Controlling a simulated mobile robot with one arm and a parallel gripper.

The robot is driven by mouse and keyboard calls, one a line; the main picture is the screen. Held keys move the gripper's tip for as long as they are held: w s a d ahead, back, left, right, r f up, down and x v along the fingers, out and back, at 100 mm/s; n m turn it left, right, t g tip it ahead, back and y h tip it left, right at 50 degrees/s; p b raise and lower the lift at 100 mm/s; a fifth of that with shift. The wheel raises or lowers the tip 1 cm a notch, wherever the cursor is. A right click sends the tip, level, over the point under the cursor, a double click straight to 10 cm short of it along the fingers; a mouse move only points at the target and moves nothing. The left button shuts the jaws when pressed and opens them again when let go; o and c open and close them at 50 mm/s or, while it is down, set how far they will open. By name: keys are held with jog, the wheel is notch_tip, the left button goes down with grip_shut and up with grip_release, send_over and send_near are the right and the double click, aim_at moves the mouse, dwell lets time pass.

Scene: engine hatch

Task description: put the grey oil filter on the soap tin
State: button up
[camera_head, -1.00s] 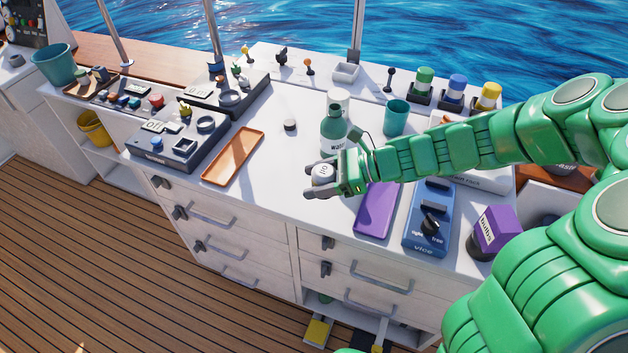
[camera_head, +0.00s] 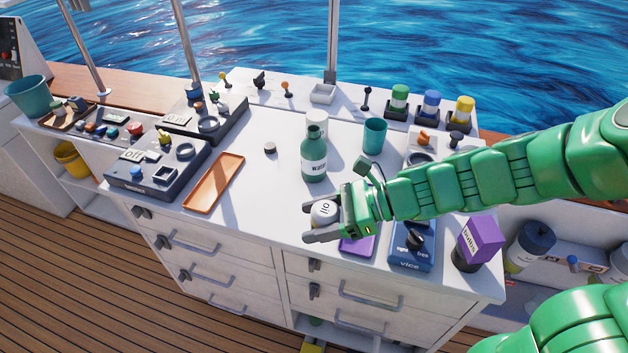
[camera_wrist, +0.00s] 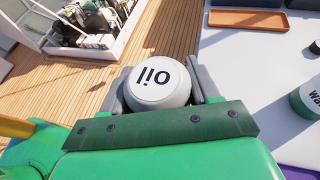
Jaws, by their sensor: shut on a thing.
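The grey oil filter (camera_head: 324,211), a rounded can with "oil" on its pale top, is held between the jaws of my gripper (camera_head: 318,222). It also shows in the wrist view (camera_wrist: 158,83), with a grey finger on each side. My gripper is shut on it, in front of the green bottle and by the front edge of the white worktop. A small round tin with a dark side and pale top (camera_head: 270,148) stands alone left of the bottle; it may be the soap tin, but I can read no label.
The green bottle (camera_head: 314,160) stands behind my gripper, with a teal cup (camera_head: 374,135) to its right. An orange tray (camera_head: 214,183) lies at left. A purple mat (camera_head: 355,246) is partly hidden by my gripper, left of the blue vice (camera_head: 411,250). Worktop around the small tin is clear.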

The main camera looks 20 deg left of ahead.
jog(key=w+a+r+m+t, duration=0.3)
jog(key=w, duration=0.7)
jog(key=w+a+r+m+t, duration=0.2)
jog(key=w+r+t, duration=0.1)
jog(key=w, duration=0.8)
jog(key=w+a+r+m+t, duration=0.3)
jog(key=w, duration=0.7)
send_over(313, 113)
jog(key=shift+s+d+f, duration=0.1)
jog(key=shift+s+f, duration=0.05)
jog(key=shift+f, duration=6.25)
jog(key=shift+f, duration=0.1)
jog(key=o, duration=1.2)
